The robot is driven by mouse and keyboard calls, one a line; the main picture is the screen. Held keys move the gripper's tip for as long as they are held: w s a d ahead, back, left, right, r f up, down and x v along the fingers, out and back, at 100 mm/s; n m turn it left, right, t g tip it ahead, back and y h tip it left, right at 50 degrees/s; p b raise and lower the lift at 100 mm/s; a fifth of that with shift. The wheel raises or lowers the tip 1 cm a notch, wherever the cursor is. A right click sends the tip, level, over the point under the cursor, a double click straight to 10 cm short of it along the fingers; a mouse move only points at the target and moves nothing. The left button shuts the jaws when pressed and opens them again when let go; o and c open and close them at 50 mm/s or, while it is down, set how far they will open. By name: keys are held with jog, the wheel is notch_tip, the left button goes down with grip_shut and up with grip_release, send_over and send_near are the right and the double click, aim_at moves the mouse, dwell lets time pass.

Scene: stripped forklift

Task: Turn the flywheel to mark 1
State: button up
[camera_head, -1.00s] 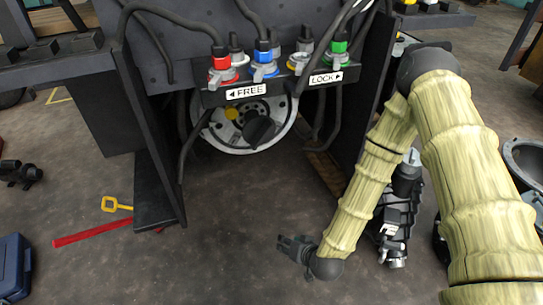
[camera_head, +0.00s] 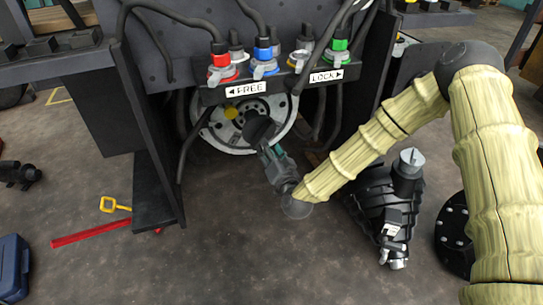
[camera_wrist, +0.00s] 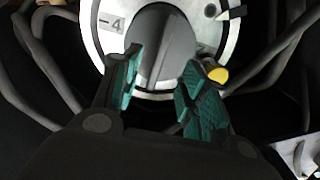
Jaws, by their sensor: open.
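The flywheel (camera_head: 222,131) is a pale metal disc low in the forklift bay, below the FREE and LOCK signs. A dark handle (camera_head: 258,124) stands out from its face, with a yellow spot (camera_head: 231,113) to its left. In the wrist view the flywheel (camera_wrist: 205,36) carries a "4" mark (camera_wrist: 117,26) on the left and a small black pointer shape on the upper right. My gripper (camera_head: 266,150) is open at the handle. In the wrist view its teal-padded fingers (camera_wrist: 164,62) stand either side of the dark handle (camera_wrist: 163,52); contact is unclear. Mark 1 is not visible.
Red, blue and green hose couplings (camera_head: 263,62) hang above the flywheel. Dark side plates (camera_head: 150,165) bound the bay. A black part (camera_head: 385,205) lies on the floor beneath my arm. The floor in front is mostly clear.

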aim_at(261, 132)
jog(key=shift+b+x, duration=0.6)
jog(key=shift+x, duration=3.45)
jog(key=shift+w+a, duration=0.1)
jog(key=shift+w, duration=0.3)
jog(key=shift+w+a, duration=0.1)
